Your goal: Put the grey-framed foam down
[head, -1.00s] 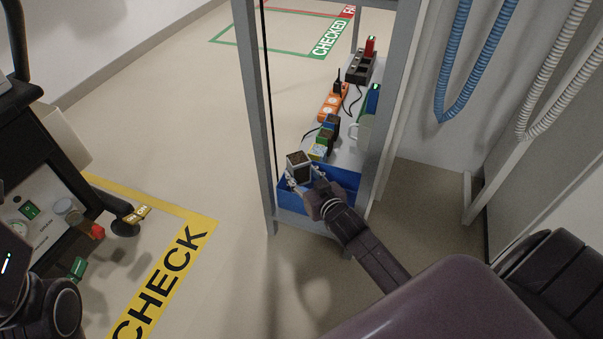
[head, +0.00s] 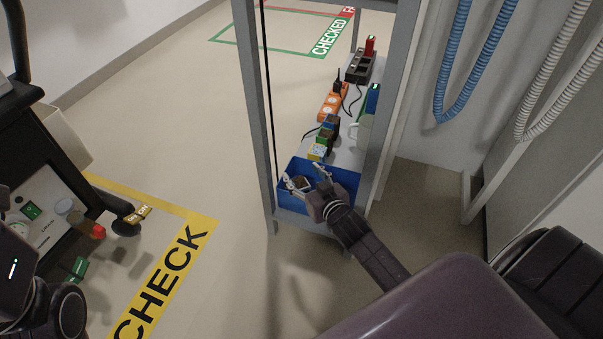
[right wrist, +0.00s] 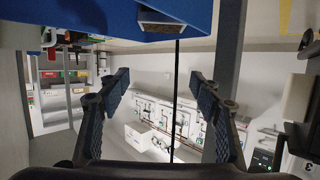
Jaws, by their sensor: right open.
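The grey-framed foam (head: 303,184), a small block with a dark face and a pale grey frame, sits low in the blue bin (head: 345,180) at the near end of the shelf. My right gripper (head: 306,177) is open, its fingers spread above the bin around the foam. The right wrist view shows the open fingers (right wrist: 160,78) with nothing between them. There the foam (right wrist: 175,20) shows at the top edge, against the blue bin (right wrist: 110,15), apart from the fingertips. My left gripper is out of view; only part of my left arm shows at lower left.
Behind the bin on the shelf are small coloured boxes (head: 324,137), an orange power strip (head: 332,104) and a black charger (head: 360,66). Grey rack posts (head: 256,110) flank the bin. A machine with a knobbed panel stands at left. The floor around the yellow CHECK marking (head: 165,275) is mostly clear.

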